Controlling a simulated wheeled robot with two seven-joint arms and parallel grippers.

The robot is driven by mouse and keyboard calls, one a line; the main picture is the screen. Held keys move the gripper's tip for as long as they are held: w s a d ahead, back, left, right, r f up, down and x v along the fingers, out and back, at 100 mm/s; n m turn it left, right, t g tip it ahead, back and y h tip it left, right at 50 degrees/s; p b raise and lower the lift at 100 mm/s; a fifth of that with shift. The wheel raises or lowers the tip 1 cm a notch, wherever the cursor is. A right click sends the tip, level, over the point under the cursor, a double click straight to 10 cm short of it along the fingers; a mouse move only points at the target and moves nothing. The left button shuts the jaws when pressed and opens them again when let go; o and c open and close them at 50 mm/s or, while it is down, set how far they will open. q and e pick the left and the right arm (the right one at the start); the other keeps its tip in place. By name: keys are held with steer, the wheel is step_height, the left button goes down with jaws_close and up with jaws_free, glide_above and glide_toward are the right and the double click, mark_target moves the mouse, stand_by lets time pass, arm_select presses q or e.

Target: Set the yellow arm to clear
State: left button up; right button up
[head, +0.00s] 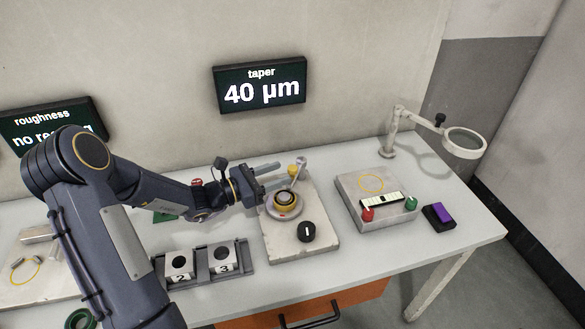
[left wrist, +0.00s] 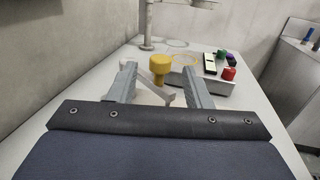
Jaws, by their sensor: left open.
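A yellow knob-like part (head: 293,171) stands at the back of a pale machine base (head: 318,240), beside a small grey lever (head: 301,161). In the left wrist view the yellow part (left wrist: 159,69) is a short upright cylinder with a wider top, and the grey lever (left wrist: 158,92) slants below it. My left gripper (head: 285,173) is open, its fingers pointing right toward the yellow part over the round lapping spot (head: 285,204). In the left wrist view the yellow part shows between the fingertips; I cannot tell if they touch it. My right gripper is out of view.
A black dial (head: 307,231) sits on the base's front. A grey tray (head: 248,264) with numbered blocks lies front left. A second pale base (head: 347,212) with red and green knobs, a purple-topped block (head: 439,214) and a magnifier (head: 464,142) stand right. A screen (head: 260,84) reads taper 40 µm.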

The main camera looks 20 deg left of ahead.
mark_target(292, 167)
arm_select(q)
steer(key=x, duration=0.5)
jaws_close()
